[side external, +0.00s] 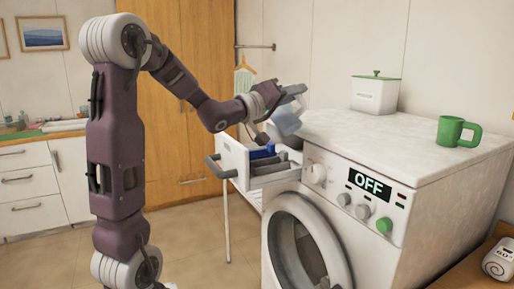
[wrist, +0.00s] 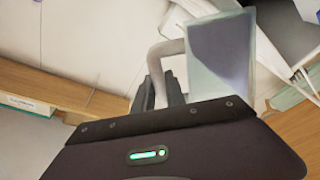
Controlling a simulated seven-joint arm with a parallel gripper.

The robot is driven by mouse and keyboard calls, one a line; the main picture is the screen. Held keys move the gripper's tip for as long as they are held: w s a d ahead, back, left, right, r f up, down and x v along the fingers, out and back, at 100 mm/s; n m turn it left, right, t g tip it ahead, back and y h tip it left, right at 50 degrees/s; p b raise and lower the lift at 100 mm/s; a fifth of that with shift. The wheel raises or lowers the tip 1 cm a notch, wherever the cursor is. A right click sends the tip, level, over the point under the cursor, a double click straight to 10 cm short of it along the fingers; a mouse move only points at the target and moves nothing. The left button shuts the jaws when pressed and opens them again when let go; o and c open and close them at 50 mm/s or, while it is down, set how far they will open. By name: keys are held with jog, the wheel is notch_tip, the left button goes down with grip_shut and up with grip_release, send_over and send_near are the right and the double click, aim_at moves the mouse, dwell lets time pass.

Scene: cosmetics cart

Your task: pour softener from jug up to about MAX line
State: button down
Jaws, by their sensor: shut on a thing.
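My gripper (side external: 272,97) is shut on the handle of a pale, see-through jug (side external: 287,120). I hold the jug tilted above the open detergent drawer (side external: 236,158) of the washing machine. In the wrist view, my fingers (wrist: 160,95) are at the grey handle, and the jug (wrist: 222,80) shows a darker blue-grey patch that looks like liquid inside. The drawer has grey compartments and a blue piece (side external: 262,152). I cannot make out a MAX line, the softener level in the drawer, or any stream from the jug.
The washing machine (side external: 345,237) has a display reading OFF. On its top stand a white lidded box (side external: 375,96) and a green mug (side external: 459,132). A rail with a hanging cloth (side external: 244,80) is on the wall behind. The floor left of the machine is clear.

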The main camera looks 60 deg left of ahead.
jog(key=shift+s+a+n, duration=0.1)
jog(key=shift+a+n, duration=0.15)
jog(key=shift+n, duration=0.35)
jog(key=shift+a+n+y, duration=0.2)
jog(key=shift+n+y, duration=0.1)
jog(key=shift+n, duration=0.2)
jog(key=shift+s+a+r, duration=0.1)
jog(key=shift+r, duration=0.1)
jog(key=shift+a+r+n, duration=0.15)
jog(key=shift+r+n, duration=0.05)
jog(key=shift+n, duration=0.3)
jog(key=shift+s+a+r+n, duration=0.15)
jog(key=shift+a+r+n, duration=0.15)
jog(key=shift+n, duration=0.2)
dwell(0.6)
jog(key=shift+s+a+n+y, duration=0.1)
jog(key=shift+a+n+y, duration=0.1)
jog(key=shift+n+y, duration=0.2)
dwell(0.8)
